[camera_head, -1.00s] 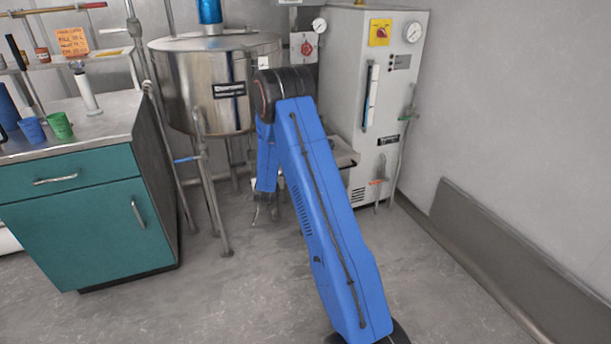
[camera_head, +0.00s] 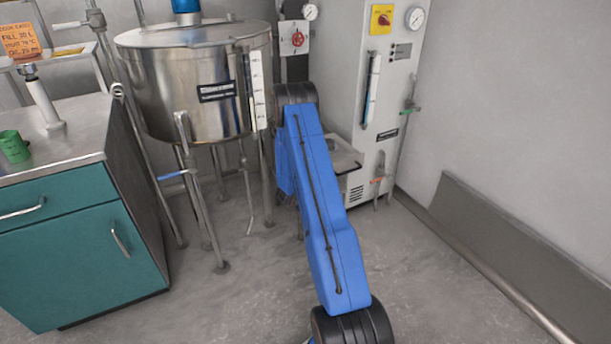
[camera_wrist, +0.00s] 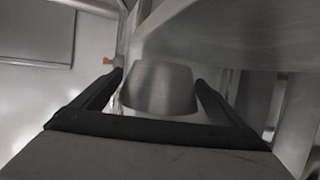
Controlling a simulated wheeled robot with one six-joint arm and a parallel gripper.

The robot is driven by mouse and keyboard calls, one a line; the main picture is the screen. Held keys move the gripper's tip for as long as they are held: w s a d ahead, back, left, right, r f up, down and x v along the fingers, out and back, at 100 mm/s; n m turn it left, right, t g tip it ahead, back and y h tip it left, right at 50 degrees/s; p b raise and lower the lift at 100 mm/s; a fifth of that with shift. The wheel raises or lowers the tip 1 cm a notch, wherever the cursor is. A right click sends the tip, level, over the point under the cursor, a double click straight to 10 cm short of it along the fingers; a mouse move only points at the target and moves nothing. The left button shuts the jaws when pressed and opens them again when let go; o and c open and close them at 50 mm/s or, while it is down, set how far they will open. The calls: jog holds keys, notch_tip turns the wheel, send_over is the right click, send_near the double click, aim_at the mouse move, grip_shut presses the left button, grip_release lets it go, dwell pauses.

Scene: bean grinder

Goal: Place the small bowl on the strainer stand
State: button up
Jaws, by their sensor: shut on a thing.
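In the wrist view my gripper (camera_wrist: 160,78) has its two black fingers on either side of a small grey metal bowl (camera_wrist: 160,92), shut on it. The bowl's wider end is toward the bottom of that picture. In the head view my blue arm reaches forward between the steel tank and the white cabinet, and it hides my gripper and the bowl. I cannot make out the strainer stand for sure in either view.
A steel tank on legs (camera_head: 185,95) stands left of my arm. A white cabinet with a gauge (camera_head: 390,75) stands behind right, with a low metal shelf (camera_head: 345,158) at its front. A teal counter (camera_head: 75,255) holds a green cup (camera_head: 14,147). Floor at right is clear.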

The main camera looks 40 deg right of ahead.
jog(key=w+d, duration=0.1)
jog(key=w, duration=0.4)
jog(key=w+d, duration=0.1)
jog(key=w, duration=0.4)
jog(key=w+d, duration=0.1)
jog(key=w, duration=0.4)
jog(key=shift+d, duration=0.25)
jog(key=shift+f, duration=1.75)
jog(key=shift+f, duration=0.1)
jog(key=o, duration=0.9)
jog(key=v, duration=1.2)
